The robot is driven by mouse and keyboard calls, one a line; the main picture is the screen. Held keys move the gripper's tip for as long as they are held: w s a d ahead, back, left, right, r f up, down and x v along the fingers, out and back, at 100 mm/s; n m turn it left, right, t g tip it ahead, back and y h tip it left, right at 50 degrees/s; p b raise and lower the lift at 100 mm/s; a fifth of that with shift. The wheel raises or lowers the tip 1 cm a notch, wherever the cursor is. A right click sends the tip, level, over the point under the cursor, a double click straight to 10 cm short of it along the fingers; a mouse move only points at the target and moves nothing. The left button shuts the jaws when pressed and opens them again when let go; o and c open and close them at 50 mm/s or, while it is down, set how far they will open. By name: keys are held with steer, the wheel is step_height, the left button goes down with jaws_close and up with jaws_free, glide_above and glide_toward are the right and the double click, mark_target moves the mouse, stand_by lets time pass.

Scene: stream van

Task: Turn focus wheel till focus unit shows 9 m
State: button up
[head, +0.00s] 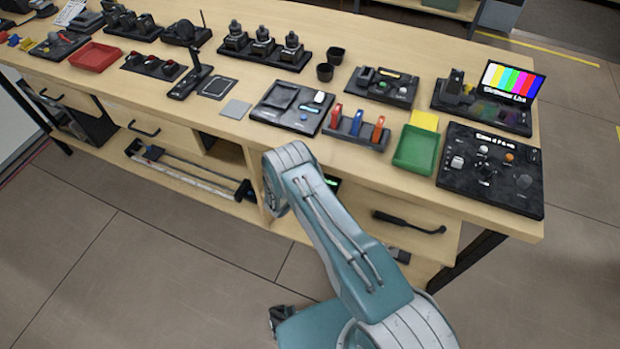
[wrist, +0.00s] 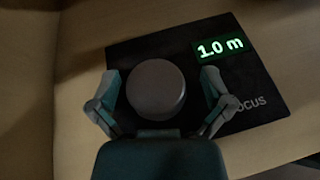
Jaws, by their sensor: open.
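The focus unit (wrist: 205,115) is a dark flat panel in the wrist view. Its lit green display (wrist: 220,48) reads 1.0 m. The focus wheel (wrist: 156,88) is a round grey-brown knob left of the display. My gripper (wrist: 162,85) is open, with one finger on each side of the wheel. Gaps show between both fingers and the wheel, so they look apart from it; its height over the wheel is unclear. The right finger partly covers the word on the panel. In the head view, my arm hides the gripper and most of the unit.
The bench top (head: 345,150) carries several control panels, a red tray (head: 94,57), a green tray (head: 415,150) and a colour-bar monitor (head: 510,82). A drawer with a dark handle (head: 408,222) is below the top at right. A lower shelf (head: 190,178) holds a folded stand.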

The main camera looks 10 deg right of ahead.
steer(key=shift+w+a, duration=0.1)
steer(key=shift+a, duration=0.25)
steer(key=shift+d, duration=0.2)
steer(key=c, duration=1.1)
steer(key=shift+d, duration=0.1)
steer(key=shift+m+h, duration=0.3)
steer(key=shift+m+g+h, duration=0.6)
steer(key=shift+m+g, duration=0.2)
steer(key=shift+g, duration=0.2)
steer(key=shift+m+g+h, duration=0.8)
steer(key=shift+m+g, duration=1)
steer(key=shift+g, duration=0.2)
steer(key=shift+a, duration=0.2)
